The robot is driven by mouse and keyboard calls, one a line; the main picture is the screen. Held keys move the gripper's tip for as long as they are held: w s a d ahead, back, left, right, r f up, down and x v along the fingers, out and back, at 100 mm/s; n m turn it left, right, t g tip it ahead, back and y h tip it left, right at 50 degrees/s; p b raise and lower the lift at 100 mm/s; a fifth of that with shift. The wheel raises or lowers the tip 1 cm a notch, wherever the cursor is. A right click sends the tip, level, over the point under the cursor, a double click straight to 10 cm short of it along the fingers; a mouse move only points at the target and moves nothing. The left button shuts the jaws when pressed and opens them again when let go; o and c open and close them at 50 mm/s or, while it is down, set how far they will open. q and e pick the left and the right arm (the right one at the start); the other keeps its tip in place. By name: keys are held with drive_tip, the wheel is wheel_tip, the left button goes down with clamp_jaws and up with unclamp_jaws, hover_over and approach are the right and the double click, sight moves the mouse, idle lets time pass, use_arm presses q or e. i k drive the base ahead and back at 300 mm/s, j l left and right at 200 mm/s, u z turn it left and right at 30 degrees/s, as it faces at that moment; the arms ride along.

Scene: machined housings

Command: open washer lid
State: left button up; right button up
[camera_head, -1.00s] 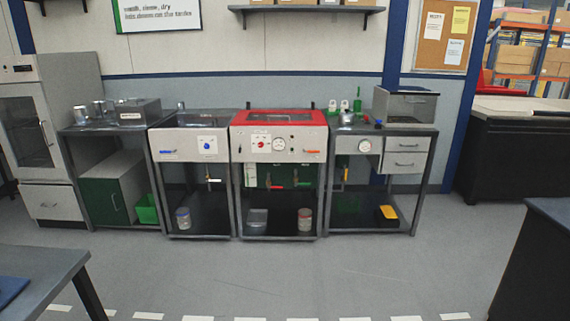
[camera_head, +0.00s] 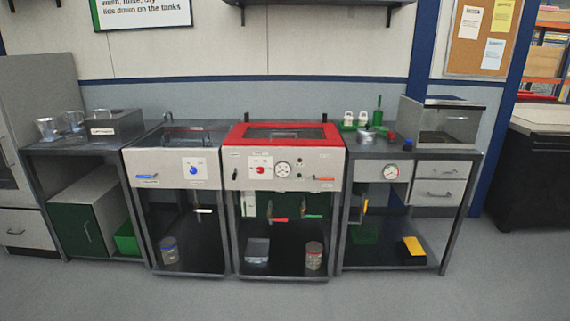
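The washer with the red-framed lid (camera_head: 258,131) stands in the middle of the row of units. Its lid lies flat and closed on top, with a dark window panel in it. The washer's light grey front panel (camera_head: 328,168) carries a red knob (camera_head: 260,170), a round gauge (camera_head: 283,169) and an orange-red handle at the right. To its left is a tank unit with a blue knob (camera_head: 194,170) and a grey top with a handle. Neither of my grippers shows in the head view.
A bench with metal containers (camera_head: 115,124) stands at the left. At the right, a bench holds green fittings, a small pot (camera_head: 367,137) and a clear-fronted box (camera_head: 440,122). A shelf (camera_head: 315,4) hangs above. The grey floor (camera_head: 300,300) in front is clear.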

sight(333, 138)
drive_tip(key=i+j, duration=0.1)
drive_tip(key=i, duration=0.55)
drive_tip(key=i+j, duration=0.15)
drive_tip(key=i, duration=0.45)
